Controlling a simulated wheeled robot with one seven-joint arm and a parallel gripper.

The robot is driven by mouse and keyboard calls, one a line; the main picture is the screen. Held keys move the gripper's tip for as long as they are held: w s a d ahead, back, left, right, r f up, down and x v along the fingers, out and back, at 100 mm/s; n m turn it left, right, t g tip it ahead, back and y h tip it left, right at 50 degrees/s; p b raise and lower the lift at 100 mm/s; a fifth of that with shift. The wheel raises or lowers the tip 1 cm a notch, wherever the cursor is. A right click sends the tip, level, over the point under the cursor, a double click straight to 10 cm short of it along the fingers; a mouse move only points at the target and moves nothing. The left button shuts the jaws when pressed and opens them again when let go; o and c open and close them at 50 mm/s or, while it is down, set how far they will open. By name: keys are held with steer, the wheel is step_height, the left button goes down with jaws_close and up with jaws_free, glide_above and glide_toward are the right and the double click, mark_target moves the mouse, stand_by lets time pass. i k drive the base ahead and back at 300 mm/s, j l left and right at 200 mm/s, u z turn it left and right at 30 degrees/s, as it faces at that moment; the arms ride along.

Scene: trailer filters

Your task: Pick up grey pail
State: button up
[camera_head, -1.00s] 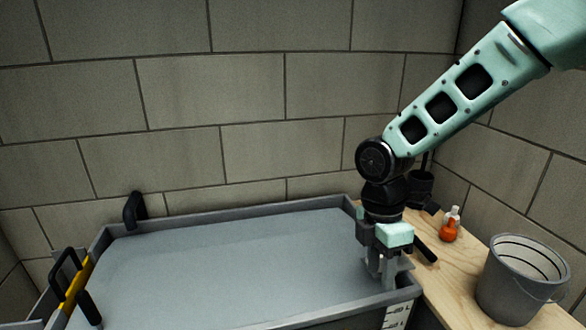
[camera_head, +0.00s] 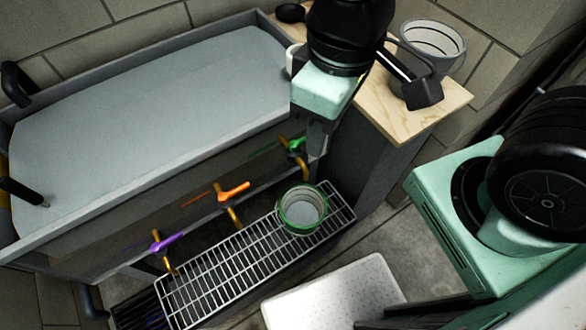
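The grey pail (camera_head: 455,46) stands upright on the wooden counter at the upper right, its open top showing ringed inner walls. A black part in front hides some of its lower left side. My gripper (camera_head: 318,150) hangs to the left of the pail and nearer the camera, pointing down in front of the tub's right end. It is apart from the pail in the picture. Its fingers are dark and seen edge-on, so the gap between them is not clear. No object shows in them.
The wooden counter (camera_head: 400,122) has a bare front corner. A grey tub (camera_head: 150,95) fills the left. Coloured taps, including an orange one (camera_head: 234,191), stick out above a metal grate (camera_head: 240,262). A green-rimmed container (camera_head: 303,208) stands on the grate. A pale slab (camera_head: 340,295) lies in front.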

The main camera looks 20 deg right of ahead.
mark_target(437, 42)
steer(key=k+l+u, duration=0.1)
steer(key=l, duration=0.25)
steer(key=k+l+u, duration=0.1)
steer(key=k+l, duration=0.15)
steer(key=k+l+u, duration=0.1)
steer(key=k+l, duration=0.15)
steer(key=l, duration=0.2)
